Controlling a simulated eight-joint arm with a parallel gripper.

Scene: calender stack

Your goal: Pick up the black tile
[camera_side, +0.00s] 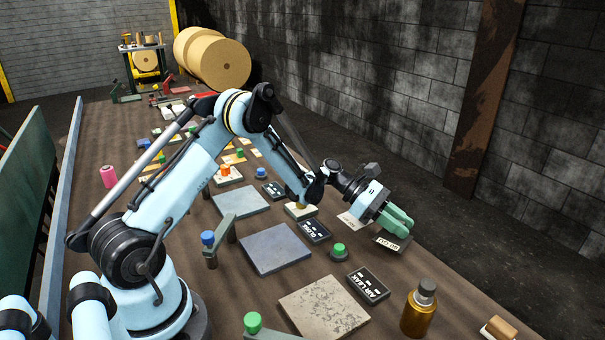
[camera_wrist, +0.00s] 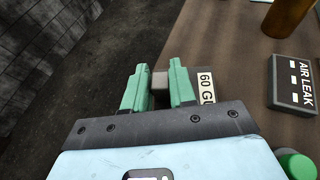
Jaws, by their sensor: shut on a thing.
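The dark tile with a white label reading "60 GU" (camera_side: 390,243) is by the right edge of the long table in the side view. My gripper (camera_side: 398,220) points down onto it with green fingers. In the wrist view the tile's label (camera_wrist: 205,86) shows beside the right finger, and a grey part of it lies between the fingers. My gripper (camera_wrist: 158,82) is shut on this tile. The fingers hide part of it. I cannot tell whether the tile rests on the table or is slightly raised.
A black "AIR LEAK" plate (camera_side: 368,285), a green button (camera_side: 339,250) and an amber bottle (camera_side: 419,308) stand nearby. A black "GLOSS" plate (camera_side: 315,231) and a blue-grey slab (camera_side: 275,248) lie to the left. Beyond the table's right edge is dark floor.

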